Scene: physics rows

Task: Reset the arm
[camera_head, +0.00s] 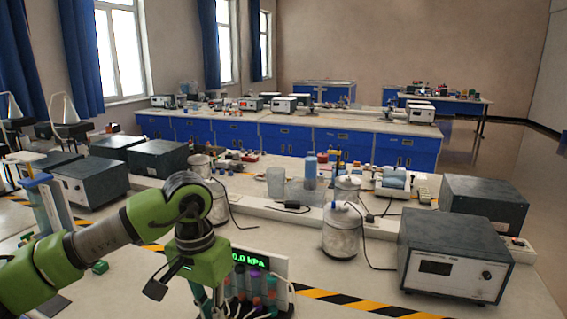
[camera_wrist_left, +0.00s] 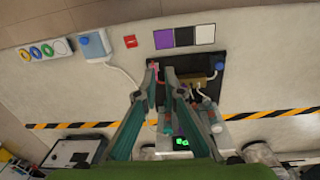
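My left arm comes in from the left in the head view. Its gripper points down beside the pressure display (camera_head: 246,262), and its fingertips are cut off at the bottom edge. In the left wrist view the two fingers of my left gripper (camera_wrist_left: 160,78) converge, with a narrow gap between their tips. No held object is clear in that gap. The fingers are over a black plate (camera_wrist_left: 212,62) on the bench. My right gripper is in neither view.
Several capped vials (camera_head: 256,285) stand by the display, close to my gripper. A grey instrument box (camera_head: 455,252) stands at the right and a white jar (camera_head: 341,232) in the middle. Striped tape (camera_head: 345,302) runs along the bench. A blue-capped device (camera_wrist_left: 93,44) lies on the bench.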

